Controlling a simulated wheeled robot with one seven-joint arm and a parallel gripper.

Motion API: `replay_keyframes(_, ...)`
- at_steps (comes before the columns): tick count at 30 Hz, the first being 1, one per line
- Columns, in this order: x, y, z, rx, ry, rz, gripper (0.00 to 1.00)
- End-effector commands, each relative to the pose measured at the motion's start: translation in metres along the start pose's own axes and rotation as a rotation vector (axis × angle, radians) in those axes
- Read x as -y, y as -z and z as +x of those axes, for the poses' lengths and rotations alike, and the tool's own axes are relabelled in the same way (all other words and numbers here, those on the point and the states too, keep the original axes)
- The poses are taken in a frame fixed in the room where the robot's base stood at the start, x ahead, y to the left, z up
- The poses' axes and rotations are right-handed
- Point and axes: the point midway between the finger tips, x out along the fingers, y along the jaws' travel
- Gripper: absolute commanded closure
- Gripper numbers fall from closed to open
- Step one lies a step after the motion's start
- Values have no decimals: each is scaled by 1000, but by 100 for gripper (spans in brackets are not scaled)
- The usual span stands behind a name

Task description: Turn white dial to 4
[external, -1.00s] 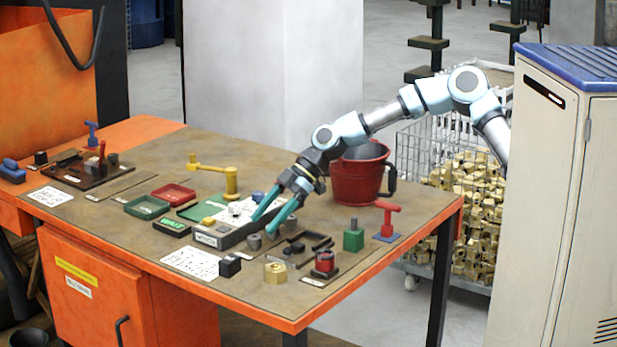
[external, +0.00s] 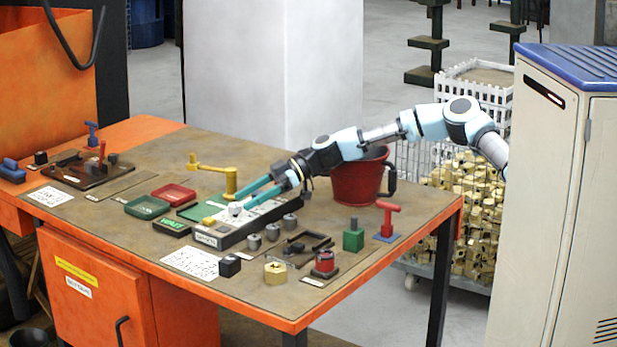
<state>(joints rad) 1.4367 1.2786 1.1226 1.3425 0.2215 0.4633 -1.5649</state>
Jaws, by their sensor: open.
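A low grey box (external: 246,233) with a white top panel (external: 222,224) sits near the middle of the orange-edged workbench. My gripper (external: 238,202) reaches in from the right over this panel. Its two teal fingers are apart, with the tips low at the panel's left part. A small pale shape (external: 236,210), perhaps the white dial, shows at the fingertips. Its number marks are too small to read, and I cannot tell whether the fingers touch it. The fingers hide part of the panel.
A red bucket (external: 356,185) stands under my arm. Several grey knobs (external: 272,232) line the box's right side. A green block (external: 353,236) and red T-handle (external: 388,215) stand farther right.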

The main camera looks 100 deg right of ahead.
Motion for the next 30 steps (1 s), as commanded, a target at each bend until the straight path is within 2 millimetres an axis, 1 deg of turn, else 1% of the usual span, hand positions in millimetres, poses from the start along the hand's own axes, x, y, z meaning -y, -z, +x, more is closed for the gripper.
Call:
replay_keyframes(1, 1, 1, 6, 0, 2, 1, 30)
replay_keyframes(6, 0, 0, 17, 1, 1, 0, 30)
replay_keyframes(15, 0, -1, 18, 1, 0, 0, 31)
replay_keyframes(30, 0, -1, 18, 1, 1, 0, 87)
